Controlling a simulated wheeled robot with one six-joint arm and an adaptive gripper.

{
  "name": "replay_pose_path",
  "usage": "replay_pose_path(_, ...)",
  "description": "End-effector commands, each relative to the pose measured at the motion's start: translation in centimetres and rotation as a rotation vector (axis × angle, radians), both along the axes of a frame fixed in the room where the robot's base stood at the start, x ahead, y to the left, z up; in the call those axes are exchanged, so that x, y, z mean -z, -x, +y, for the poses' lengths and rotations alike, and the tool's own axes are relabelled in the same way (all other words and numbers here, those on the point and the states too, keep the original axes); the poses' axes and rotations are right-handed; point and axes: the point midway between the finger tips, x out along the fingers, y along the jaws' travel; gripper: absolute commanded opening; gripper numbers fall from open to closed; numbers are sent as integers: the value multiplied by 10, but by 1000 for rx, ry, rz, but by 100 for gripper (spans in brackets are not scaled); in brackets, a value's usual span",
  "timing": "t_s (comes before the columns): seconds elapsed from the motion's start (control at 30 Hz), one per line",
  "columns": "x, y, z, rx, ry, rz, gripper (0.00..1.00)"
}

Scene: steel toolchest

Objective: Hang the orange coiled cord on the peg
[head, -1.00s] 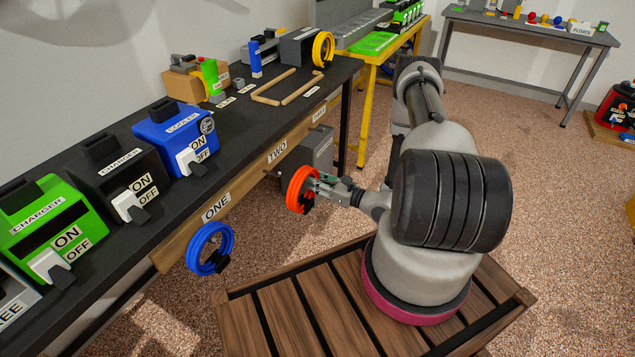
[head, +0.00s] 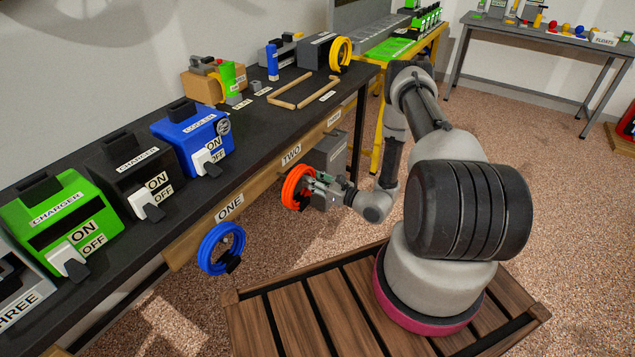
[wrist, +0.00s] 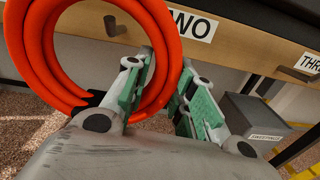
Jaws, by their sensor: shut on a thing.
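The orange coiled cord (head: 288,188) is held upright in front of the bench's wooden front rail, just below the TWO label (head: 291,155). It also fills the upper left of the wrist view (wrist: 171,40). My gripper (head: 314,183) is shut on the right side of the ring, which passes between its green-padded fingers (wrist: 167,66). A peg (wrist: 110,25) beside the TWO label shows through the ring's opening in the wrist view. I cannot tell whether the ring is around it or just in front. The peg does not show clearly in the head view.
A blue coiled cord (head: 207,254) hangs below the ONE label (head: 230,207). Another peg (wrist: 293,75) shows by the THREE label. A grey box (wrist: 252,122) stands under the bench. Chargers, including a green one (head: 60,215), line the black benchtop (head: 225,180).

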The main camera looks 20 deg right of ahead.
Motion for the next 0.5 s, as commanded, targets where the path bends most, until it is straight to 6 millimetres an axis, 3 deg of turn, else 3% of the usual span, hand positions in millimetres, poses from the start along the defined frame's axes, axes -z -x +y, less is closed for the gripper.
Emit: replay_pose_path(0.5, 1, -28, 21, -1, -1, -2, 0)
